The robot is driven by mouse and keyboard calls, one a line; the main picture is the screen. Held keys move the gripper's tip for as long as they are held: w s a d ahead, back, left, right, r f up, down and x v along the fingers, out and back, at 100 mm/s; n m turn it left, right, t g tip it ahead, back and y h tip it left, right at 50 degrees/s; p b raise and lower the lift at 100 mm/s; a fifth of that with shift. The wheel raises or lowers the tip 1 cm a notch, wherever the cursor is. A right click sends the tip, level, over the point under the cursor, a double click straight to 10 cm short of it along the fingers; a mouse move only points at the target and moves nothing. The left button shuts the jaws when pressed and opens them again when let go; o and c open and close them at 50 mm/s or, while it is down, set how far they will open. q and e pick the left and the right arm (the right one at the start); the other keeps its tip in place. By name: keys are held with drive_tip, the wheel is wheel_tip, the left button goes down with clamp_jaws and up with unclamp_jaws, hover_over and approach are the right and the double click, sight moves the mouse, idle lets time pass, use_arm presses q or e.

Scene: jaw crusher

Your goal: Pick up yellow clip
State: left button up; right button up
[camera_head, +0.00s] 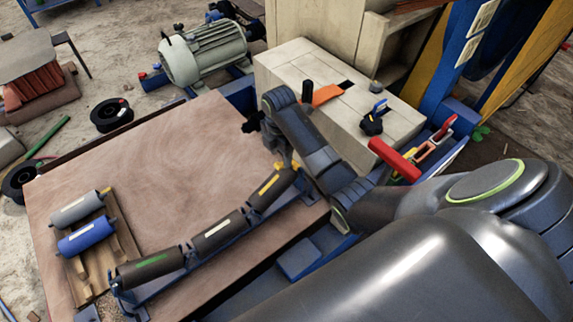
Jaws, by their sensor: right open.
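The yellow clip (281,166) is a small yellow piece at the upper end of the row of dark rollers, and little of it shows. My right gripper (285,158) points down just above it, partly hidden behind my own wrist link. The jaws are open. I cannot tell whether the clip lies between the fingers or whether they touch it. My left gripper is not in view.
The dark rollers (217,232) stand in a blue frame on a brown board (150,160). A grey roller (76,209) and a blue roller (86,236) lie on a wooden pallet at the left. A pale block (330,70) with tools stands behind my arm. The board's middle is clear.

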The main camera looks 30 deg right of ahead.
sight(280, 164)
wheel_tip(280, 164, down, 4)
drive_tip(key=shift+s+a+f+b, duration=0.1)
drive_tip(key=shift+s+b, duration=0.05)
drive_tip(key=shift+b, duration=0.45)
drive_tip(key=shift+f, duration=0.45)
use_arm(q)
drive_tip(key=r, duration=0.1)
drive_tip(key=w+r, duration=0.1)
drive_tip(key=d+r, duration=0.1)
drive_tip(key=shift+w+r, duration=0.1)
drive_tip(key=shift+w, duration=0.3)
use_arm(e)
drive_tip(key=c, duration=1.1)
drive_tip(key=shift+o, duration=0.2)
drive_tip(key=shift+r, duration=0.1)
